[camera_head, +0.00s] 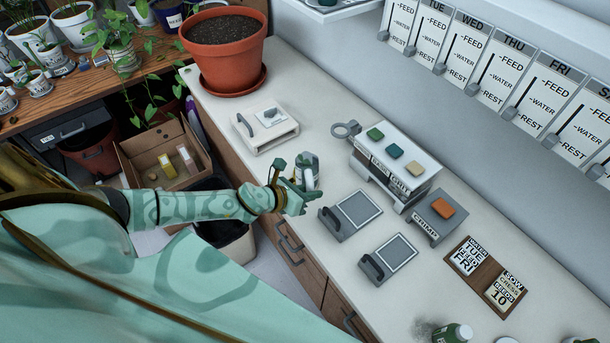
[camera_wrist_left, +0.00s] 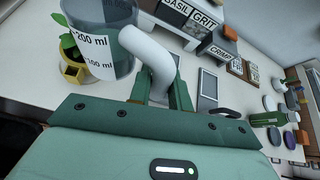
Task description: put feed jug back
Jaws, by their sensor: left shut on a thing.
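The feed jug (camera_wrist_left: 108,42) is a greyish see-through cup with a white label marked 200 ml and 100 ml and a thick white handle (camera_wrist_left: 152,55). It fills the upper left of the left wrist view. My left gripper (camera_wrist_left: 160,92) is shut on that handle. In the head view my left gripper (camera_head: 296,194) is over the front part of the counter, and the jug (camera_head: 311,165) shows only in part behind it. I cannot tell whether the jug touches the counter. My right gripper is not in view.
The pale counter (camera_head: 325,110) holds a large terracotta pot (camera_head: 221,62), a white box (camera_head: 264,131), and a labelled grey unit (camera_head: 405,178) with coloured knobs. Two grey handled panels (camera_head: 357,209) and a card holder (camera_head: 485,277) lie right of my gripper. A small yellow pot (camera_wrist_left: 73,72) stands near the jug.

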